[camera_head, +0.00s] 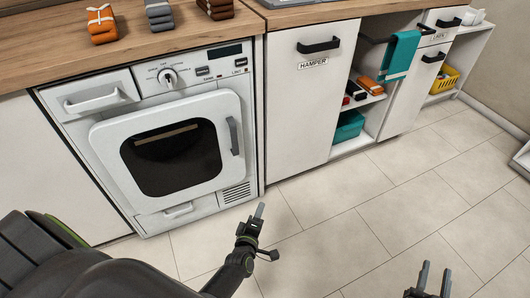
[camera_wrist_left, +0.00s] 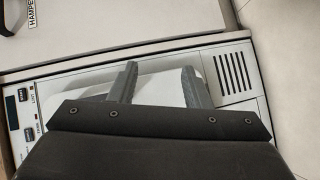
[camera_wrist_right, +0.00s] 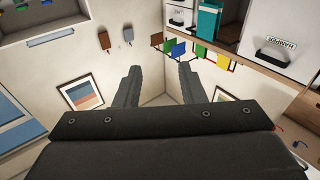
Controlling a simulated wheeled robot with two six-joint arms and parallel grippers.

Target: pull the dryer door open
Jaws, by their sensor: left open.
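The white dryer (camera_head: 250,110) stands at the left under the counter. Its door (camera_head: 107,150) has a dark window and looks flat against the front, though a small gap would be hard to tell. The grey vertical door handle (camera_head: 233,136) is on the door's right side. My left gripper (camera_head: 260,215) is open and empty, in front of and below the handle, apart from it. In the left wrist view its two fingers (camera_wrist_left: 158,80) stand apart before the white dryer front. My right gripper (camera_head: 434,278) is open and empty above the floor at the lower right.
A hamper cabinet (camera_head: 307,110) stands right of the dryer, with open shelves and a teal towel (camera_head: 400,55) beyond. Folded cloths (camera_head: 101,24) lie on the wooden counter (camera_head: 60,55). The tiled floor (camera_head: 340,225) in front is clear.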

